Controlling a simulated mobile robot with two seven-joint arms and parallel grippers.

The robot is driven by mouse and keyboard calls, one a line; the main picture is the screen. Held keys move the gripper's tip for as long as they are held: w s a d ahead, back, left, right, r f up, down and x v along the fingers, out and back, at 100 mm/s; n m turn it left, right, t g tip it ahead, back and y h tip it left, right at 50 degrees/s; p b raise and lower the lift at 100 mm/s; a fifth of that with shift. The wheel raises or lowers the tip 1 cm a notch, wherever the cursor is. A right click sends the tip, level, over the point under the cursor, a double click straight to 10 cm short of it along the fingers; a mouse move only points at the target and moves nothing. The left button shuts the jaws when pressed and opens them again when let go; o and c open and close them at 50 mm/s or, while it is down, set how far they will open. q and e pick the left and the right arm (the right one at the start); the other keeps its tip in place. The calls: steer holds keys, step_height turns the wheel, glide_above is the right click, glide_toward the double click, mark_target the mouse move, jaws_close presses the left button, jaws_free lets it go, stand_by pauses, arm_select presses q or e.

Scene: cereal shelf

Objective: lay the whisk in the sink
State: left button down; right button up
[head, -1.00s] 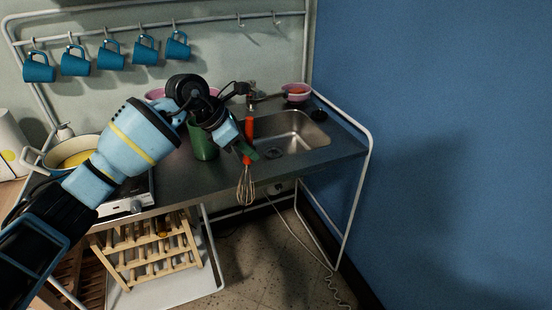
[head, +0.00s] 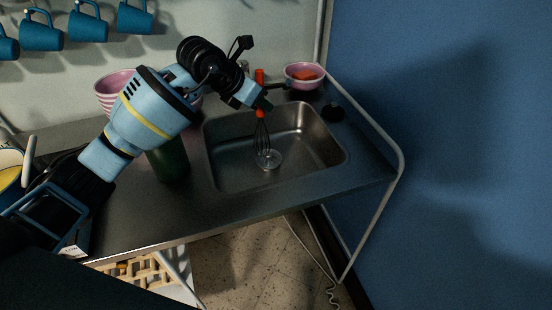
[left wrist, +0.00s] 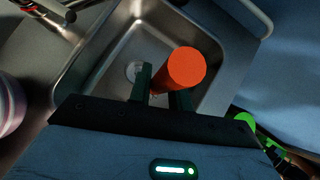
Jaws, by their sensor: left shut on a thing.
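The whisk has an orange handle and a wire head (head: 262,137). It hangs about upright, wires down, over the sink (head: 230,165), a steel basin with a round drain. My left gripper (head: 262,103) is shut on the handle, which sticks out above and below the fingers. The wires show in front of the drain; I cannot tell whether they touch the bottom. In the left wrist view the handle's orange end (left wrist: 186,67) rises beside the fingers (left wrist: 161,90), with the sink (left wrist: 110,75) beneath. My right gripper is not in view.
A dark green container (head: 170,162) stands left of the sink, and a striped pink bowl (head: 112,92) farther back. The basin looks otherwise empty. A blue wall (head: 460,150) closes the right.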

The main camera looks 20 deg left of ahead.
mark_target(259, 122)
arm_select(q)
steer(key=shift+s+r, duration=0.15)
steer(key=shift+s+f, duration=0.1)
steer(key=shift+f, duration=0.15)
step_height(259, 122, down, 6)
steer(key=shift+r, duration=0.1)
steer(key=shift+f, duration=1.9)
steer(key=c, duration=1.3)
jaws_free()
